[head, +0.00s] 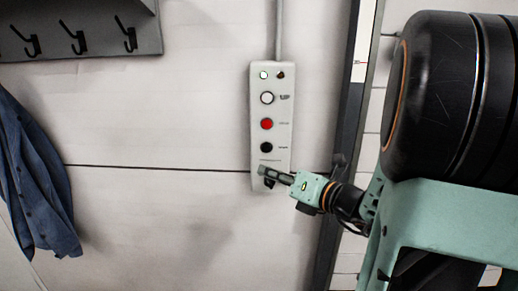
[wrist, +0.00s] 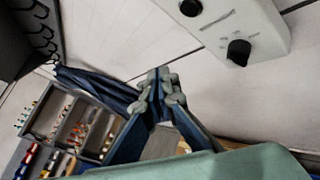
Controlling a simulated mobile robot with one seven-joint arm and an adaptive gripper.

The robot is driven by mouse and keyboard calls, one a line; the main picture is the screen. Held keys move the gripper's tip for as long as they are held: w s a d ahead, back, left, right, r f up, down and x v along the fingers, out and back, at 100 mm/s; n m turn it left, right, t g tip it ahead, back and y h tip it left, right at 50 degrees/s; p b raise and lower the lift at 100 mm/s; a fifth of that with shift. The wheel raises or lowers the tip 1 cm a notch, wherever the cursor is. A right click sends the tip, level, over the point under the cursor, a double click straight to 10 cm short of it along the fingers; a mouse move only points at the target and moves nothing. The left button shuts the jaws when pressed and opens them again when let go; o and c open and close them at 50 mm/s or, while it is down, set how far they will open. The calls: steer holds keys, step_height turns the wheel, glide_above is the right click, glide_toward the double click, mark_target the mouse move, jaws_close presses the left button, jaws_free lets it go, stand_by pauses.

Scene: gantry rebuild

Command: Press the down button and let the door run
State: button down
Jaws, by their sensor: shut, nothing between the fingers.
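A pale control box (head: 257,110) is fixed to the wall. It carries a white button (head: 267,98), a red button (head: 267,124) and a black button (head: 266,147) in a column; their labels are too small to read, so I cannot tell which is down. A black knob (head: 269,184) is lower on the box. My gripper (head: 262,171) is shut and empty, its tips in front of the box between the black button and the knob. In the wrist view the fingertips (wrist: 160,78) are apart from the knob (wrist: 238,52) and black button (wrist: 191,7). No door is clearly identifiable.
A conduit (head: 279,30) runs up from the box. Two small lamps top the box; the left lamp (head: 263,75) glows greenish-white. A dark vertical post (head: 345,120) stands right. A hook rack (head: 90,30) and blue jacket (head: 38,180) hang left. The wrist view shows compartmented trays (wrist: 75,125).

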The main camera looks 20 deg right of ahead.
mark_target(266, 148)
stand_by(0.3)
steer(key=shift+w+d, duration=0.55)
steer(key=shift+w, duration=0.8)
steer(key=shift+w+d, duration=0.55)
steer(key=shift+w, duration=0.8)
steer(key=shift+w+d, duration=0.55)
steer(key=shift+w, duration=0.8)
steer(key=shift+w+d, duration=0.2)
steer(key=shift+w, duration=0.2)
